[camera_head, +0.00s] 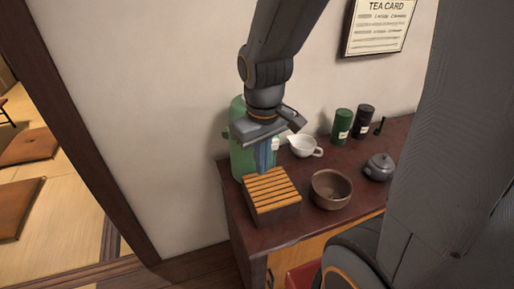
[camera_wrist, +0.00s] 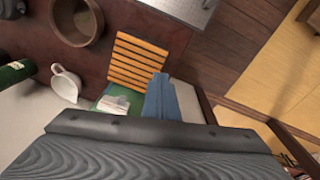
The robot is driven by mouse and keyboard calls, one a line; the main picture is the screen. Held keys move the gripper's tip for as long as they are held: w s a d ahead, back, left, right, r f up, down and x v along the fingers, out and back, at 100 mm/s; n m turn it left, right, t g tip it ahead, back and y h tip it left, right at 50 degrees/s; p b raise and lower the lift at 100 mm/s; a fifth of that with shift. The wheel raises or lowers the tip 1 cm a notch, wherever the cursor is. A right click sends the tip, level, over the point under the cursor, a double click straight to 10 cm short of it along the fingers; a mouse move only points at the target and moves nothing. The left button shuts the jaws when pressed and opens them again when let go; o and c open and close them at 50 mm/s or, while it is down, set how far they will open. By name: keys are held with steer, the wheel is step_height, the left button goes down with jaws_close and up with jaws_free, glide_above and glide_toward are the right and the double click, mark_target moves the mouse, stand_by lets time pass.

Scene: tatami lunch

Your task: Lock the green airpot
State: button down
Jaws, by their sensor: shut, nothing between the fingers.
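The green airpot (camera_head: 238,155) stands upright at the left end of the dark counter, near the wall. My gripper (camera_head: 265,168) hangs in front of its upper part and hides much of it, including most of the top. The blue fingers are shut with nothing between them and point down. In the wrist view, my gripper (camera_wrist: 160,80) lies over the right part of the green airpot (camera_wrist: 133,104), whose pale fitting (camera_wrist: 113,104) shows left of the fingers. I cannot tell whether the fingers touch the airpot, nor see its lock state.
A slatted wooden box (camera_head: 272,200) stands just in front of the airpot. A white pouring bowl (camera_head: 304,147), a brown bowl (camera_head: 331,188), a grey teapot (camera_head: 379,167), a green canister (camera_head: 342,125) and a dark canister (camera_head: 363,122) stand to the right. The wall is close behind.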

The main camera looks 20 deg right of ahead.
steer(key=w+a+r+n+g+h+b, duration=0.1)
steer(key=w+a+r+n+h+b, duration=0.3)
steer(key=n, duration=1.1)
steer(key=w+a+r, duration=0.2)
steer(key=w+r, duration=0.1)
steer(key=w, duration=0.1)
steer(key=shift+w+r, duration=0.15)
steer(key=shift+r, duration=0.05)
steer(key=d+f+p, duration=0.2)
steer(key=d+f, duration=0.5)
steer(key=f, duration=0.2)
steer(key=shift+d+f, duration=0.2)
steer(key=shift+d, duration=0.2)
steer(key=shift+w+d+p, duration=0.1)
steer(key=shift+p, duration=0.25)
